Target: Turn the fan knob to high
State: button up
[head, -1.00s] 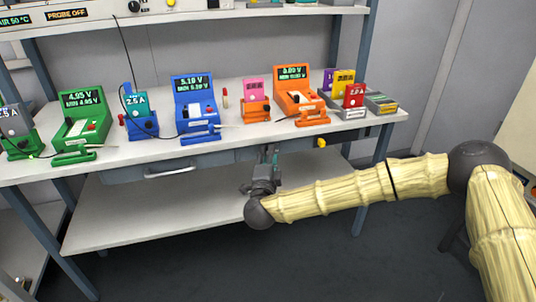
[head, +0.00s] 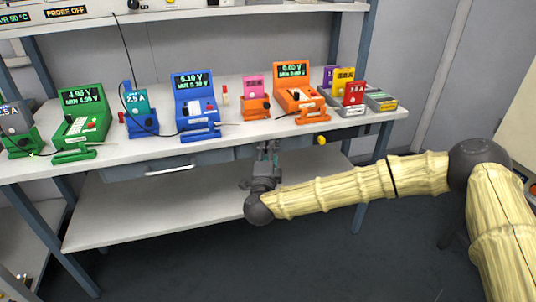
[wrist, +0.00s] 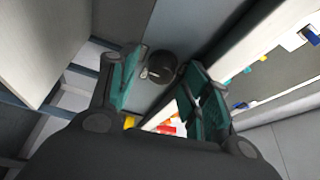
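A dark round knob (wrist: 163,68) with a pale mark sits on a grey panel in the wrist view. It lies between and beyond my fingertips, with no contact that I can make out. I read no label or setting beside it. My gripper (head: 268,148) is below the bench's front edge in the head view, and hides the part of the front behind it. In the wrist view my gripper (wrist: 165,76) has its two teal fingers spread, with nothing held between them.
The bench (head: 240,142) carries green, blue and orange meters with cables. A yellow knob-like piece (head: 320,140) is on the bench front, right of my gripper. A drawer handle (head: 169,169) is to the left. A lower shelf (head: 130,215) is mostly clear.

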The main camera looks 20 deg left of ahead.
dwell(0.3)
jog(key=s+d+f+n+y+b, duration=0.25)
jog(key=s+n+y, duration=0.2)
jog(key=n, duration=0.75)
jog(key=s+d+f+n+y+b, duration=0.2)
jog(key=s+d+n+y+b, duration=0.3)
jog(key=n, duration=0.8)
jog(key=s+d+f+m+g+h, duration=0.1)
jog(key=s+d+f+g, duration=0.1)
jog(key=f, duration=0.5)
jog(key=s+d+f+m+g+h, duration=0.1)
jog(key=s+d+f+g, duration=0.1)
jog(key=f, duration=0.6)
jog(key=s+d+f+g+h, duration=0.1)
jog(key=s+d+f+g, duration=0.1)
jog(key=f, duration=0.6)
jog(key=shift+s+d+m+g, duration=0.15)
jog(key=shift+s+m+g, duration=0.25)
jog(key=shift+s+g, duration=0.3)
jog(key=shift+w+f, duration=0.1)
